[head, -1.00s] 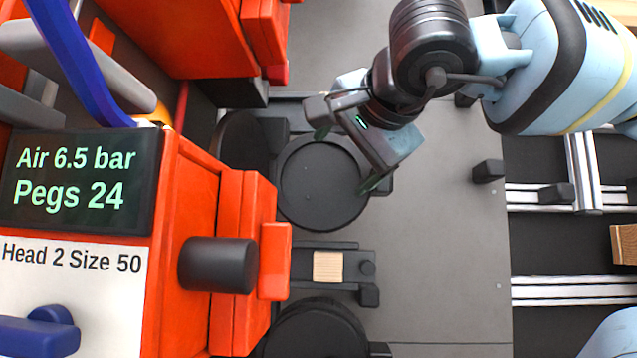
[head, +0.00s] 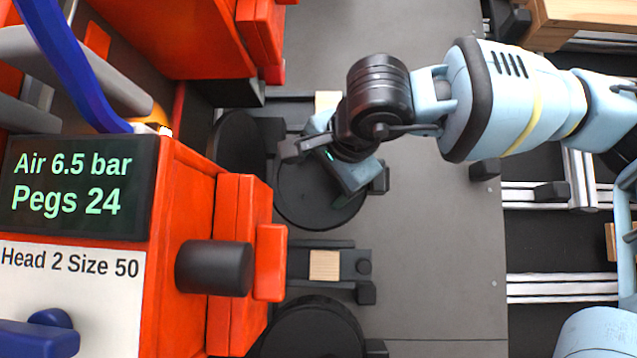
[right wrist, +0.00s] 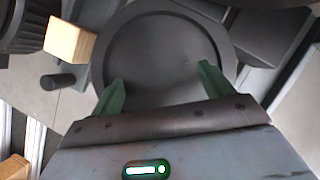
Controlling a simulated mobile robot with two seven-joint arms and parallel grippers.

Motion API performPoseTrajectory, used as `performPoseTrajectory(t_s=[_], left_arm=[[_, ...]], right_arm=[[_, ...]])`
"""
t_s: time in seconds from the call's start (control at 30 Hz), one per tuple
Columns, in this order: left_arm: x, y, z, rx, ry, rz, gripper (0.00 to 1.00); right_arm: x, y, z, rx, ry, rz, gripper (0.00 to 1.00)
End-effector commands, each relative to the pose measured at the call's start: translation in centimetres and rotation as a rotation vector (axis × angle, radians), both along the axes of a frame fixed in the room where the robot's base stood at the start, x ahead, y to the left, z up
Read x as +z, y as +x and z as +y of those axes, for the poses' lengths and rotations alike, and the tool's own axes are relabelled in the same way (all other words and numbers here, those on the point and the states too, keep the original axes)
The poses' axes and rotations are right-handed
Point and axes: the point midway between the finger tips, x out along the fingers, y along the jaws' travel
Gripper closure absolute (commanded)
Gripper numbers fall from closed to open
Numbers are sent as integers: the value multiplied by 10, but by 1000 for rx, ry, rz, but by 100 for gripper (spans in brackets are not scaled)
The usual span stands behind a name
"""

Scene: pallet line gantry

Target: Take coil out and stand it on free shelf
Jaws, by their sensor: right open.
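My right gripper (head: 325,178) is open and empty above a round black dish (head: 308,212) at the middle of the head view. Its fingertips are mostly hidden there by the wrist. In the right wrist view, its two green fingers (right wrist: 161,77) stand apart over the same dish (right wrist: 160,50), with nothing between them. I cannot tell whether they touch it. I cannot make out a coil or a free shelf for sure. My left gripper is not in view.
An orange machine (head: 185,170) with a display (head: 80,188) and a protruding black cylinder (head: 214,267) stands left of the dish. A second black round part (head: 315,330) and a small wooden block (head: 324,265) lie below. Grey floor (head: 440,240) is clear to the right.

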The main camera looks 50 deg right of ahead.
Motion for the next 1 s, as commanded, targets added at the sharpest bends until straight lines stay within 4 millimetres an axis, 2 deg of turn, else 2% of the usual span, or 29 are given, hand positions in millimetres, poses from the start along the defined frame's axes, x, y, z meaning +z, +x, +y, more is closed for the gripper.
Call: performPoseTrajectory(t_s=[0.13, 0.57, 0.87, 1.0], left_arm=[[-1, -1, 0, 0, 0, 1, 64], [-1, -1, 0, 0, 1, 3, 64], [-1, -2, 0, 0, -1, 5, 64], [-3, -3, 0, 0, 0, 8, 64]], right_arm=[[0, 0, 0, 0, 0, 0, 21], [0, 0, 0, 0, 0, 0, 77], [3, 0, 0, 0, -1, -3, 78], [10, 0, 0, 0, -3, -3, 78]])
